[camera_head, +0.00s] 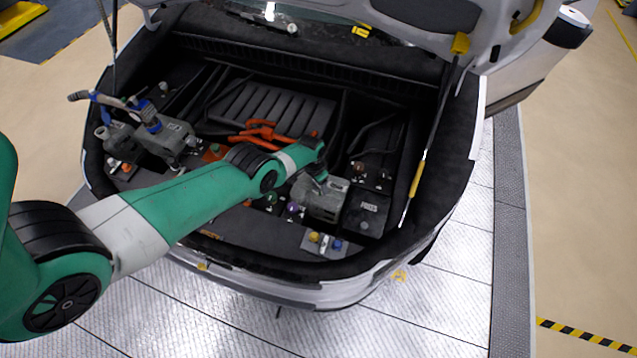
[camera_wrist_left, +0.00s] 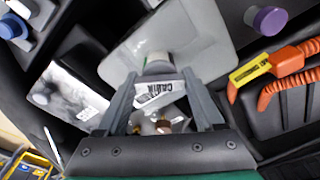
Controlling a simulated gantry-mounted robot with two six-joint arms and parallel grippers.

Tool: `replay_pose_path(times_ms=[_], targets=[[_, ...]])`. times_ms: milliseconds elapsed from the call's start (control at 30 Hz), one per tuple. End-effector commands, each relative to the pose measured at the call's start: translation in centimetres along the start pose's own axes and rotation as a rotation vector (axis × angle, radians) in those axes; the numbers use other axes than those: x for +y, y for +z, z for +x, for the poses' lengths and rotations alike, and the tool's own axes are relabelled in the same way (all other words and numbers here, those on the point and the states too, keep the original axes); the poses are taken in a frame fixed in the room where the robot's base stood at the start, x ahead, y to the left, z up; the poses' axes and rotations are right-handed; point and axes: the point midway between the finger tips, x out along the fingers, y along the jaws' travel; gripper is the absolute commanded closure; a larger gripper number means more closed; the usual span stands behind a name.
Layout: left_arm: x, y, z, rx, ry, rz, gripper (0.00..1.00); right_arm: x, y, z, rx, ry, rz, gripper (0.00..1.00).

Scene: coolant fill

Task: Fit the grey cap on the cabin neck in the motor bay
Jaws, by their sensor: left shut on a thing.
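My left gripper (camera_head: 318,180) reaches into the motor bay from the left, just above a pale grey tank (camera_head: 325,203). In the left wrist view its fingers (camera_wrist_left: 160,76) are shut on a small grey cap (camera_wrist_left: 158,68). A cream-coloured part, perhaps the neck, shows right beside the cap; I cannot tell whether the cap is seated on it. The pale tank (camera_wrist_left: 205,45) spreads out around them. A white label reading CABIN (camera_wrist_left: 156,92) shows between the fingers. In the head view the cap is hidden by the gripper. My right gripper is not in view.
A purple cap (camera_head: 292,208) stands left of the tank; it also shows in the wrist view (camera_wrist_left: 268,20). Orange cables (camera_head: 265,133) run behind my arm. A blue nozzle with a hose (camera_head: 148,115) stands at the bay's left. A hood strut (camera_head: 420,170) rises at the right.

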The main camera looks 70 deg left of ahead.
Motion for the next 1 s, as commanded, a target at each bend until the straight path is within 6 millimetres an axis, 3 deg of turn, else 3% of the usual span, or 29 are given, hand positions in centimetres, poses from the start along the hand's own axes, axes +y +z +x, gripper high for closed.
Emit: replay_pose_path(times_ms=[100, 400, 733, 767, 900, 1000], targets=[[0.09, 0.32, 0.27, -0.007, 0.004, 0.014, 0.73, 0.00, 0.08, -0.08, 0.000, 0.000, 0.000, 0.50], [0.14, 0.33, 0.28, -0.007, 0.036, 0.271, 0.73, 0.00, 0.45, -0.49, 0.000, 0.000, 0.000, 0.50], [0.15, 0.33, 0.30, -0.007, 0.040, 0.304, 0.73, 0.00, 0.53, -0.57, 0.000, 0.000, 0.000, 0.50], [0.15, 0.33, 0.27, -0.007, 0.042, 0.314, 0.29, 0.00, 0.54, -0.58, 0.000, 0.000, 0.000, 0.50], [0.14, 0.27, 0.18, -0.006, 0.041, 0.311, 0.04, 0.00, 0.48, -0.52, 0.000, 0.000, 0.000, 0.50], [0.12, 0.18, 0.12, -0.004, 0.040, 0.311, 0.00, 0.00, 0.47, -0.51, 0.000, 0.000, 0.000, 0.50]])
